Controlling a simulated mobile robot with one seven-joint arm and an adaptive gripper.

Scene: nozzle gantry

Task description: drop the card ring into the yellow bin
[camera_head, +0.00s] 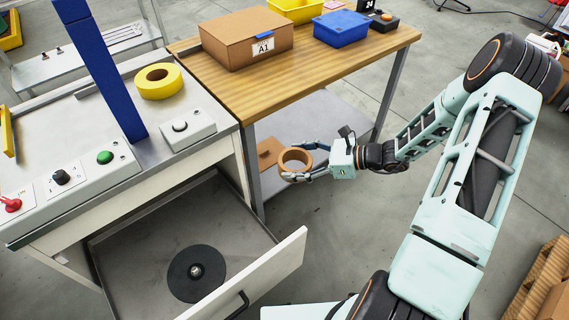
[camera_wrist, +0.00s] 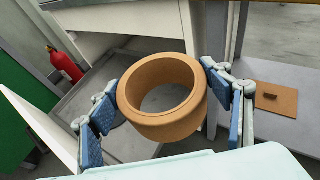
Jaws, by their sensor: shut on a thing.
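The card ring (camera_head: 282,160), a brown cardboard hoop, is in my gripper (camera_head: 297,161) in the head view. In the wrist view the card ring (camera_wrist: 168,128) sits between the two blue-padded fingers of my gripper (camera_wrist: 163,95), which are shut on its outside from opposite sides. The gripper is in the air in front of the wooden table, below its top. The yellow bin (camera_head: 301,15) stands at the back of the table top, cut off by the upper picture edge; its inside is only partly visible.
A cardboard box (camera_head: 230,50) marked A1 and a blue bin (camera_head: 341,36) stand on the wooden table (camera_head: 300,72). A yellow ring (camera_head: 158,80) lies on the bench at left. An open drawer (camera_head: 250,275) holds a black disc (camera_head: 183,277).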

